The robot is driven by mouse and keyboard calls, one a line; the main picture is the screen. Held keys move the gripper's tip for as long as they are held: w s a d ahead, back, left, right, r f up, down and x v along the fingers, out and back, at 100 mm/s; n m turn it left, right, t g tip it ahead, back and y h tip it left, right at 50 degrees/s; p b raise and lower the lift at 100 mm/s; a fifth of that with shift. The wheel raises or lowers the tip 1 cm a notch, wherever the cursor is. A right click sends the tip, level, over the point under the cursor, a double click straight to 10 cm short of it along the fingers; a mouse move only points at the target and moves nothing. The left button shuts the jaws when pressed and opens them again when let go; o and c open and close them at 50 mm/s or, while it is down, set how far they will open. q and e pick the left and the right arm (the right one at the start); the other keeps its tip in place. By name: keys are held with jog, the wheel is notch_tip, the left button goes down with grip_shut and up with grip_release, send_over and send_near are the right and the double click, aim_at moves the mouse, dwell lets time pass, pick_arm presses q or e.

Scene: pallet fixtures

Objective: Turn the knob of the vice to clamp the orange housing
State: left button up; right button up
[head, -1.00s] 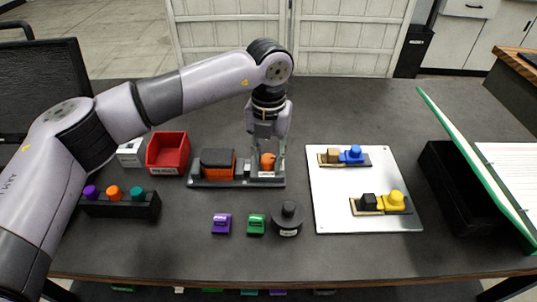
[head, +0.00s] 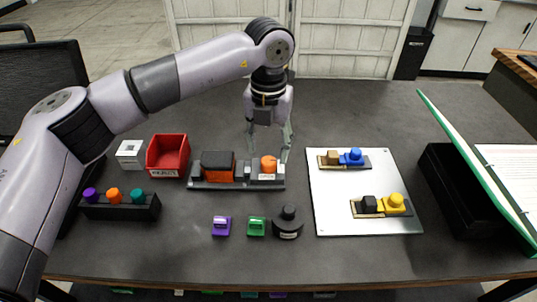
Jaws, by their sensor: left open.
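The vice (head: 237,186) is a dark base on the table, left of the white plate. The orange knob (head: 268,163) stands on a grey block at the vice's right end. My left gripper (head: 268,150) points down above and behind the knob. Its fingers are apart, one to each side of the knob in the picture, and hold nothing. Whether a finger touches the knob cannot be told. My right gripper is not in view.
A red bin (head: 168,155) and a white box (head: 130,153) stand left of the vice. A black rack (head: 120,207) holds coloured pegs. Purple (head: 221,226) and green (head: 256,225) pieces and a dark round part (head: 288,223) lie in front. The white plate (head: 335,210) carries two small fixtures.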

aim_at(269, 160)
pick_arm(q)
notch_tip(269, 160, up, 8)
jog(key=shift+r, duration=0.2)
